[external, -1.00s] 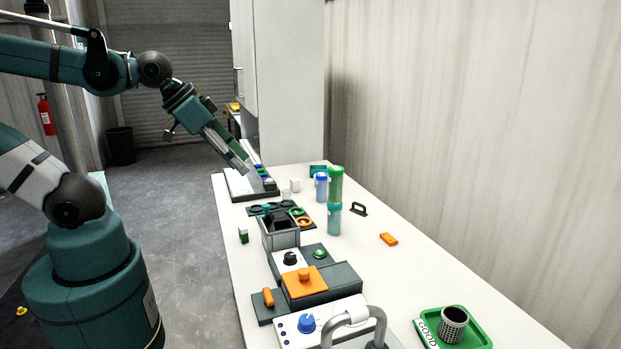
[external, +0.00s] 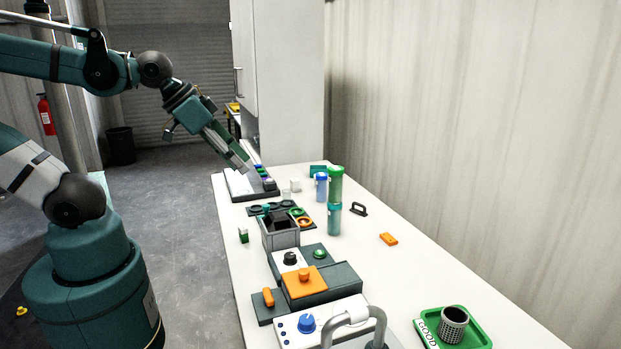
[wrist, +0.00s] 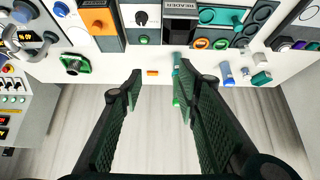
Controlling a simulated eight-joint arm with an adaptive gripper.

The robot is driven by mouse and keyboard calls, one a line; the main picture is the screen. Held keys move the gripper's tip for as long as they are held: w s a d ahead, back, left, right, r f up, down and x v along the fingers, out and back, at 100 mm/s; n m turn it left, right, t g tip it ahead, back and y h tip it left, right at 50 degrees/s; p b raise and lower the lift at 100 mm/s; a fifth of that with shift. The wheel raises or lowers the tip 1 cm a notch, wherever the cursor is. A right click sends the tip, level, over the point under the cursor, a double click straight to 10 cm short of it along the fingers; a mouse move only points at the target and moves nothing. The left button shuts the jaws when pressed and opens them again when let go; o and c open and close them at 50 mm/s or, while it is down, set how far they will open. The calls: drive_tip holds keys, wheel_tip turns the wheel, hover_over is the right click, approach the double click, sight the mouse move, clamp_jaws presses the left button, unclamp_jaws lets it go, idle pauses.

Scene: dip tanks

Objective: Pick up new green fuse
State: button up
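I cannot tell for sure which piece is the new green fuse. A small green and white block (external: 243,235) stands near the left edge of the bench in the external view. Small coloured pieces, one of them green, sit on the dark panel (external: 266,194) at the far end; they also show at the right edge of the wrist view, a green one (wrist: 313,46) among them. My gripper (external: 246,168) appears at the far panel in the external view; its height above it is unclear. In the wrist view my gripper (wrist: 158,75) has its fingers wide apart with nothing held.
Green (external: 335,185) and blue (external: 321,187) cylinders stand mid-bench, near a white cube (external: 295,185). A grey open box (external: 280,239) and orange-topped unit (external: 304,283) are nearer. A green tray (external: 475,330) holds a mesh cup. The bench's right side is mostly clear.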

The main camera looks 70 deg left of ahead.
drive_tip(key=shift+f, duration=0.1)
drive_tip(key=m+g+h+b, duration=0.4)
drive_tip(key=m+g+b, duration=0.15)
drive_tip(key=m, duration=0.95)
approach(243, 227)
drive_tip(key=w+d+f, duration=0.1)
drive_tip(key=d, duration=0.1)
drive_tip(key=shift+s+a+f+m+g, duration=0.1)
drive_tip(key=shift+a+f+m+g, duration=0.25)
drive_tip(key=shift+a+f, duration=0.45)
drive_tip(key=shift+d+f, duration=0.15)
drive_tip(key=shift+d, duration=0.05)
drive_tip(key=shift+x, duration=1.25)
drive_tip(key=shift+d, duration=0.1)
